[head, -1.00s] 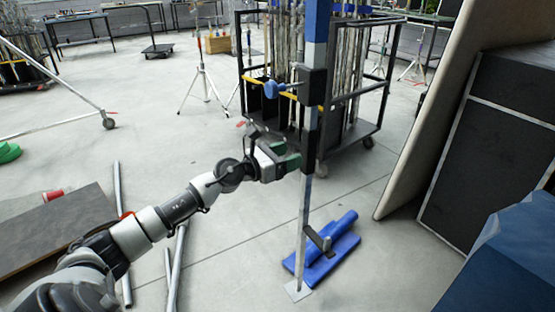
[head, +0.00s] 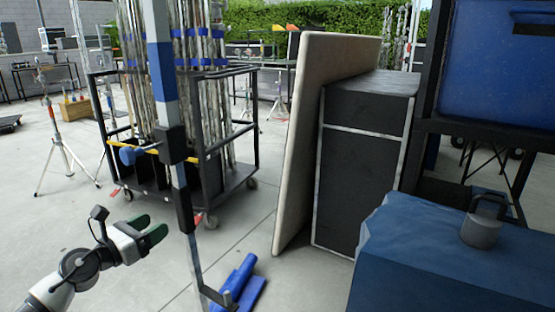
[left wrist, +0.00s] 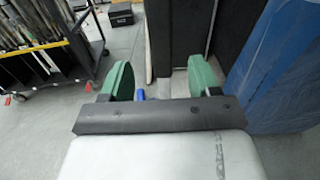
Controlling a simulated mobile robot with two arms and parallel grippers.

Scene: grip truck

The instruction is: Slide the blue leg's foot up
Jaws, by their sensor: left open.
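The blue leg (head: 163,85) is an upright pole with blue and white bands, left of centre in the head view. A black collar (head: 173,145) with a blue knob (head: 128,154) sits on it. My left gripper (head: 155,231), with green finger pads, is open and empty, just left of the lower part of the leg, with a small visible gap. Its open pads also show in the left wrist view (left wrist: 160,80). My right gripper is not in view.
A black wheeled cart (head: 235,185) of poles stands behind the leg. A blue object (head: 240,283) lies on the floor beside the lower tube. A pale panel (head: 300,150) leans on a black case (head: 362,160) to the right. A large blue block (head: 400,250) fills the lower right.

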